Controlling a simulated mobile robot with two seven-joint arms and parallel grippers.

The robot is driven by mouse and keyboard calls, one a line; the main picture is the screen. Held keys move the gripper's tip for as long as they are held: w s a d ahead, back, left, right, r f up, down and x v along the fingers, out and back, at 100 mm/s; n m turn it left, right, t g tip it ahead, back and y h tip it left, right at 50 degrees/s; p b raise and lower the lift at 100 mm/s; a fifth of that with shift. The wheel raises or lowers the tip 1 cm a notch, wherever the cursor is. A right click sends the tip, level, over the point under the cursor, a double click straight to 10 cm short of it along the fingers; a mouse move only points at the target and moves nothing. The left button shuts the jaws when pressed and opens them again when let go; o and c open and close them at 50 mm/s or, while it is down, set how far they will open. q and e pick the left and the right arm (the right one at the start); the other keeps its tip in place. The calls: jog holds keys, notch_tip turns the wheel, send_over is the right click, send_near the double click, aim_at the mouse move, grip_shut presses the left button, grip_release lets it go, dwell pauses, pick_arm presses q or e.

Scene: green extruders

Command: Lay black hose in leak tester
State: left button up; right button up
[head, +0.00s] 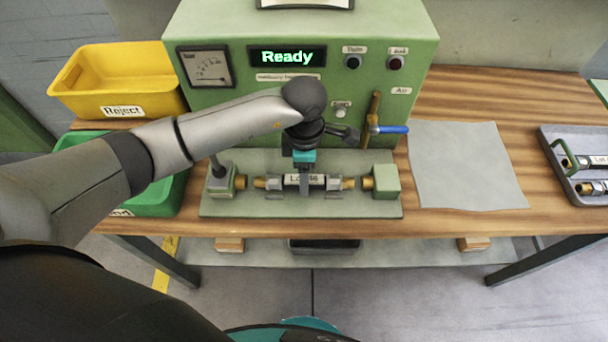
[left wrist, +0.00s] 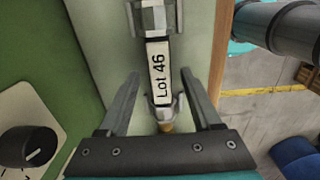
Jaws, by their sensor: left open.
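The black hose (head: 320,180) with a white "Lot 46" label lies lengthwise on the bed of the green leak tester (head: 225,110). The tester's display reads "Ready". My left gripper (head: 304,188) is over the middle of the hose. In the left wrist view my left gripper (left wrist: 160,95) is open, its fingers on either side of the labelled hose (left wrist: 160,70), with gaps to it. My right gripper is not in view.
A yellow Reject bin (head: 75,85) and a green bin (head: 150,203) stand left of the tester. A grey sheet (head: 465,165) lies to the right. A grey tray (head: 555,135) at the far right holds labelled hoses. A blue-handled valve (head: 393,129) stands close right of my left wrist.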

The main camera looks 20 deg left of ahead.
pick_arm(q)
notch_tip(320, 180, up, 10)
jog(key=shift+r, duration=0.2)
dwell(0.5)
